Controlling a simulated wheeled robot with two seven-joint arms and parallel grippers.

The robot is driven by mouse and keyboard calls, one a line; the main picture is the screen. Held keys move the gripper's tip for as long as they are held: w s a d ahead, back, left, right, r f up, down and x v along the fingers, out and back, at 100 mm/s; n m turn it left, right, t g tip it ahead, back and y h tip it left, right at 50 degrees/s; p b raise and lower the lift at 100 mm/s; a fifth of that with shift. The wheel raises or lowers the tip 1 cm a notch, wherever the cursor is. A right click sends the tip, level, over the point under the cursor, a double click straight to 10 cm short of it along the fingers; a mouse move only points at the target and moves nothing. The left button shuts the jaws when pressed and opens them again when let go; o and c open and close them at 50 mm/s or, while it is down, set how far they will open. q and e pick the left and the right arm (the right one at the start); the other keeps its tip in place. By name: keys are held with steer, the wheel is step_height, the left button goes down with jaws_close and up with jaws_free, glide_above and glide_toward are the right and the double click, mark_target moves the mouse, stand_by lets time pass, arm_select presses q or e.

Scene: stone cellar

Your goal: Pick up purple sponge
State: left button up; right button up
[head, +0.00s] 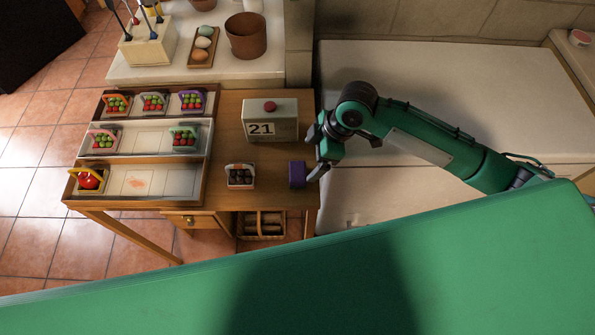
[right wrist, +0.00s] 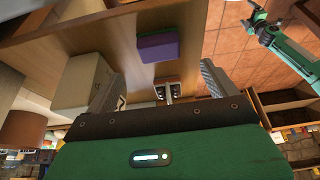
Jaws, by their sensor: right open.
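The purple sponge (head: 297,174) is a small block at the right edge of the wooden table, right of a basket of dark items. My right gripper (head: 314,154) is open and empty, just above and right of the sponge in the head view. In the right wrist view the sponge (right wrist: 158,46) shows purple with a green layer. It lies beyond the two spread fingers (right wrist: 158,86), apart from them. My left gripper (right wrist: 257,18) shows small at the upper right of the right wrist view; its jaw opening is too small to tell.
A box marked 21 with a red knob (head: 270,122) stands behind the sponge. The small basket (head: 240,176) is to its left. A tiered rack (head: 150,140) with several fruit baskets fills the table's left. A white counter (head: 440,85) lies right, beneath my arm.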

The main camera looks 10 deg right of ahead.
mark_target(300, 171)
steer(key=x, duration=0.3)
steer(key=shift+a+f, duration=0.1)
steer(key=shift+f, duration=0.1)
steer(key=shift+w+a+f+p, duration=0.1)
steer(key=shift+a+f+p, duration=0.05)
steer(key=shift+f+p, duration=0.4)
steer(key=p+x, duration=0.1)
steer(key=x, duration=0.2)
steer(key=shift+f, duration=0.2)
steer(key=shift+w+a+f+p, duration=0.1)
steer(key=shift+a+f+p, duration=0.15)
steer(key=shift+f, duration=0.25)
steer(key=shift+d, duration=0.1)
steer(key=c, duration=1)
